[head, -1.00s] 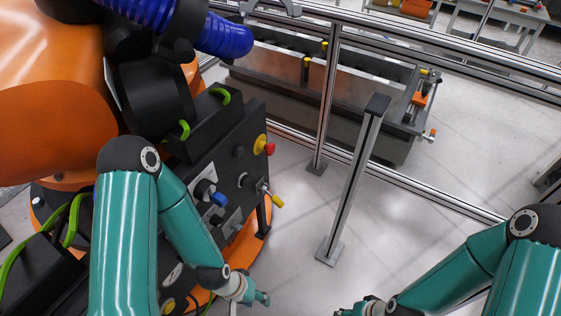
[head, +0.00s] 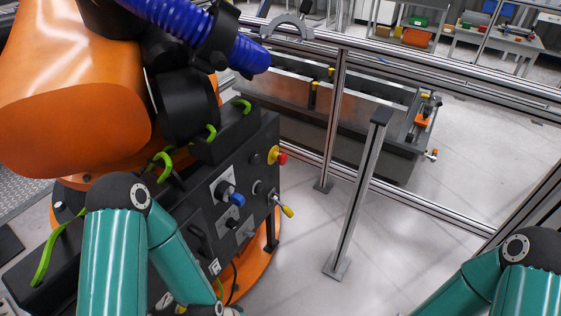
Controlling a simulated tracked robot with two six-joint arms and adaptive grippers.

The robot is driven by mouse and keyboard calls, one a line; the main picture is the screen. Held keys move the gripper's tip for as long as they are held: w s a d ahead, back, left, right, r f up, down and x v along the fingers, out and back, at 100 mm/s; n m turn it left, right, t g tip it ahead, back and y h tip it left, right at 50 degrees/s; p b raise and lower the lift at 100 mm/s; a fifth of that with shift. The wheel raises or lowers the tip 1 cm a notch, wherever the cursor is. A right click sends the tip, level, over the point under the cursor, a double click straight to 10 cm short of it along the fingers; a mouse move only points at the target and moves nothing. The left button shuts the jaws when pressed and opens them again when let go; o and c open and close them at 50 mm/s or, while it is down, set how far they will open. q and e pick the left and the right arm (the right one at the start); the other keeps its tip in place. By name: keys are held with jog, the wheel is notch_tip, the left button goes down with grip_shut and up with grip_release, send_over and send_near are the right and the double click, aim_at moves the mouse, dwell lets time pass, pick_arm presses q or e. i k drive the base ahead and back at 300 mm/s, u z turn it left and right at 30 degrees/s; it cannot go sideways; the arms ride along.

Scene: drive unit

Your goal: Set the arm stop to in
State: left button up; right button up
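A black control panel (head: 245,178) stands on the orange machine's base at left centre. On its upper right is a red mushroom button (head: 282,158) on a yellow collar (head: 272,155), which looks like the arm stop. I cannot tell from here whether it is pressed in or out. My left arm comes in from the left in front of the panel's lower left, and its wrist runs off the bottom edge. My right arm is at the lower right corner. Both grippers are out of view, and neither arm's visible part touches the button.
Beside the button are a blue-tipped knob (head: 237,199) and a yellow-tipped lever (head: 288,211). A metal post (head: 357,195) stands right of the panel, before a rail fence (head: 338,110). A thick blue hose (head: 180,22) hangs above.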

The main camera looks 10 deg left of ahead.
aim_at(282, 159)
jog(key=u, duration=0.05)
jog(key=i, duration=0.9)
jog(key=z, duration=0.1)
